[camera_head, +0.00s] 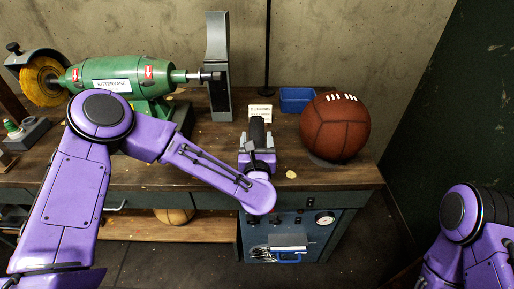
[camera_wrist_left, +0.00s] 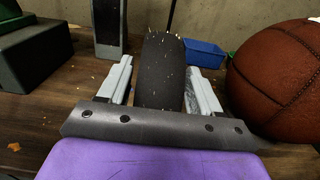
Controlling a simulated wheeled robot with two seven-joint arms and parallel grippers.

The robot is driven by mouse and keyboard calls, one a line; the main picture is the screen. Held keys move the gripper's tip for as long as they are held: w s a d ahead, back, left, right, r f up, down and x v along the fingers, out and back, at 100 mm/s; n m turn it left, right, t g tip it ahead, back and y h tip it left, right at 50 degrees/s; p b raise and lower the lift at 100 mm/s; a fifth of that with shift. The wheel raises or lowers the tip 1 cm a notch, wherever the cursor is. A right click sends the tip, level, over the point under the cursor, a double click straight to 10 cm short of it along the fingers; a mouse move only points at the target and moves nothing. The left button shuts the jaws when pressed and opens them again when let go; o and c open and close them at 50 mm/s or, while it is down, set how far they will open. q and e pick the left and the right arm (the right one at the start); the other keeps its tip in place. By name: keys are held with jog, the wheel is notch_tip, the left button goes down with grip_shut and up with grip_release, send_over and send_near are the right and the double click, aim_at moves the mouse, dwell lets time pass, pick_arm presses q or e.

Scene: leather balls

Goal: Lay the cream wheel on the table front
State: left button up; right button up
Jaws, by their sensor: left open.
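A dark, speckled, rounded thing (camera_wrist_left: 160,72) stands upright on the table and looks like a wheel seen edge-on. It also shows in the head view (camera_head: 257,131); no cream face of it can be seen. My left gripper (camera_head: 257,154) is open, its two fingers (camera_wrist_left: 158,70) on either side of this thing; whether they touch it I cannot tell. The wooden table (camera_head: 335,176) has bare wood at its front, right of my left arm. A yellow-tan wheel (camera_head: 42,82) is on the green machine at the far left. My right gripper is out of view.
A brown leather ball (camera_head: 336,127) sits close on the right. The green buffing machine (camera_head: 125,78) and a grey upright block (camera_head: 218,70) stand left and back. A small pale flake (camera_head: 291,174) lies near the front edge.

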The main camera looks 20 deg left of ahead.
pick_arm(q)
jog(key=b+v, duration=0.4)
jog(key=v, duration=0.8)
jog(key=shift+r, duration=0.1)
jog(key=s+a+f+m+g+h, duration=0.2)
jog(key=s+a+f+m+g, duration=0.1)
jog(key=f+m, duration=0.7)
jog(key=s+a+f+m+g+h, duration=0.1)
jog(key=s+a+f+m+g, duration=0.2)
jog(key=f+m, duration=0.65)
jog(key=s+a+f+m+g, duration=0.4)
jog(key=s+a+f+m, duration=0.2)
jog(key=s, duration=0.4)
jog(key=s+a+f+m+g+y, duration=0.1)
jog(key=s+a+f+m+g, duration=0.3)
jog(key=s, duration=0.6)
notch_tip(320, 180, down, 5)
jog(key=a+m, duration=0.2)
jog(key=m, duration=0.1)
jog(key=shift+a+r, duration=0.15)
